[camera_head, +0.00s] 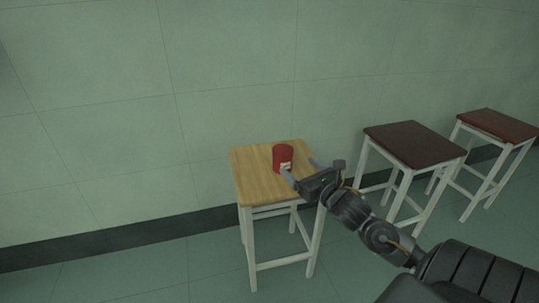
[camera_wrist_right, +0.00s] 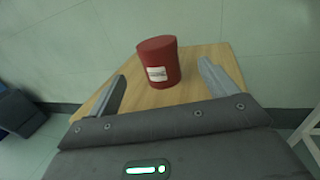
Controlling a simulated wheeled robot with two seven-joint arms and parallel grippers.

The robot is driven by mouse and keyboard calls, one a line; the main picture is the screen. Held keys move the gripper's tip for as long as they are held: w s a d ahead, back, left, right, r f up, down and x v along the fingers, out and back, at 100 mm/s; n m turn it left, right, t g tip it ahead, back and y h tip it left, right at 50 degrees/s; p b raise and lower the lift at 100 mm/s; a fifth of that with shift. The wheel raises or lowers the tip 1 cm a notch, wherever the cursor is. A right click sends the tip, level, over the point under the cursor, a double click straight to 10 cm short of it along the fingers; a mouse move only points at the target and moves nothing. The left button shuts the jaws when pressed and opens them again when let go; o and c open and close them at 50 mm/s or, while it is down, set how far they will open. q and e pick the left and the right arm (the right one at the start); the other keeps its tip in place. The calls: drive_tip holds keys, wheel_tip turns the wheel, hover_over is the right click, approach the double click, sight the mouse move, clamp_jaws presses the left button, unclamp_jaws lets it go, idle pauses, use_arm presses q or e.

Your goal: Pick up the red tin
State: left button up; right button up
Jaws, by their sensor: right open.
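The red tin (camera_head: 282,156) stands upright on a stool with a light wooden top (camera_head: 254,161) in the head view. It has a pale label near its lower front. My right gripper (camera_head: 302,170) is open beside the tin, on its right and near side. In the right wrist view the tin (camera_wrist_right: 159,60) stands just beyond the fingertips, roughly between their lines, with its label facing the camera. The gap between the two fingers (camera_wrist_right: 163,73) is empty. My left gripper does not show in either view.
Two stools with dark tops stand to the right, a dark brown one (camera_head: 412,143) and a reddish-brown one (camera_head: 497,125). A pale tiled wall (camera_head: 235,60) runs close behind the stools. The floor (camera_head: 130,270) at the left is clear.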

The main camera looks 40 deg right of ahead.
sight(289, 159)
drive_tip(key=shift+w+d, duration=0.1)
drive_tip(key=shift+d, duration=0.1)
drive_tip(key=w+b, duration=0.1)
drive_tip(key=w, duration=0.4)
drive_tip(key=shift+a, duration=0.1)
drive_tip(key=shift+w+d+f+b, duration=0.15)
drive_tip(key=shift+w+b, duration=0.25)
drive_tip(key=shift+w, duration=1.1)
drive_tip(key=shift+w+d+b, duration=0.15)
drive_tip(key=shift+w+b, duration=0.25)
drive_tip(key=shift+w, duration=1.1)
drive_tip(key=shift+c, duration=0.2)
drive_tip(key=c, duration=1.1)
